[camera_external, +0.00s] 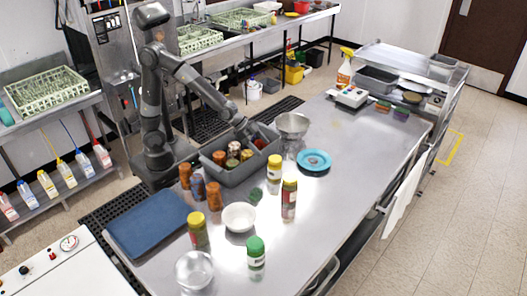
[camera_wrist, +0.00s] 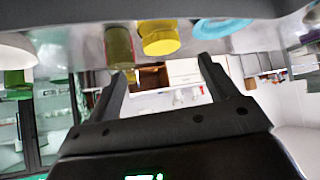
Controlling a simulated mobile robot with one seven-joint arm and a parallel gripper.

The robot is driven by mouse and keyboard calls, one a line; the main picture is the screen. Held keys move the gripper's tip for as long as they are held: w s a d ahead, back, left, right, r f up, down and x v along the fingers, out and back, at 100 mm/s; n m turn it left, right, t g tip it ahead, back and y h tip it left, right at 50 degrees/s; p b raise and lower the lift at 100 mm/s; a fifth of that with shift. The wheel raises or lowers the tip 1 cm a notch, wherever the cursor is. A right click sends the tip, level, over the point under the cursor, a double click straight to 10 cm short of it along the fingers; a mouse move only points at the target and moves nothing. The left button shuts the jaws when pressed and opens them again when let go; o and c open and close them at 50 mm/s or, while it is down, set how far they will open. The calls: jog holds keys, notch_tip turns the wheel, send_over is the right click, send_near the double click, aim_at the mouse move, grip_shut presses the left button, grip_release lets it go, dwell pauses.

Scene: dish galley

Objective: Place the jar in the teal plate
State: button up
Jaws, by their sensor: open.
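The teal plate (camera_external: 314,167) lies flat on the steel table, right of the grey bin, and looks empty. Several jars could be the task's jar: a yellow-lidded one (camera_external: 274,175) left of the plate, a taller one with a pale label (camera_external: 289,200), a yellow-lidded one (camera_external: 198,232) and a green-lidded one (camera_external: 256,260) nearer the front. My gripper (camera_external: 257,137) is over the grey bin's far right end; its fingers are hard to make out there. In the wrist view my gripper (camera_wrist: 165,82) is open and empty, with a yellow-lidded jar (camera_wrist: 158,37) and the teal plate (camera_wrist: 220,27) beyond its fingers.
The grey bin (camera_external: 240,176) holds several jars. A steel bowl (camera_external: 292,125) stands behind the plate. A blue tray (camera_external: 148,222) lies left.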

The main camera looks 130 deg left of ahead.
aim_at(275, 159)
jog(key=shift+x, duration=4.9)
jog(key=shift+a+r, duration=0.15)
grip_shut()
